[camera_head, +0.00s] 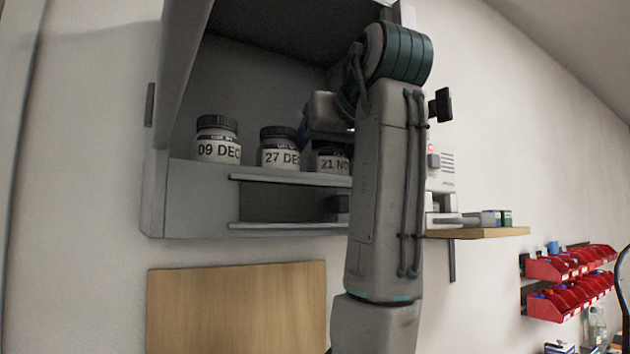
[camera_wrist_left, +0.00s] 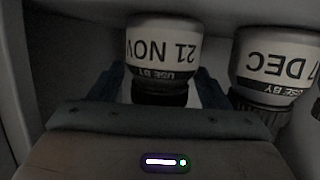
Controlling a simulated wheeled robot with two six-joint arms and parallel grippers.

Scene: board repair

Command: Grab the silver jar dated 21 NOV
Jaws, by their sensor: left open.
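The silver jar dated 21 NOV (camera_head: 331,161) stands upright on the cabinet shelf, its right part hidden by my left arm. In the left wrist view, where labels appear upside down, the same jar (camera_wrist_left: 163,45) has its dark lid between the two fingers of my left gripper (camera_wrist_left: 158,85). The fingers are apart, one on each side of the lid, with gaps visible. In the head view my left gripper (camera_head: 328,130) is over the jar, its fingers mostly hidden. My right gripper is not in view.
The 27 DEC jar (camera_head: 279,153) stands close left of it and also shows in the left wrist view (camera_wrist_left: 275,65); the 09 DEC jar (camera_head: 216,144) is farther left. The cabinet's side wall (camera_head: 180,75) and shelf edge (camera_head: 285,178) bound the space. Red bins (camera_head: 568,262) hang at right.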

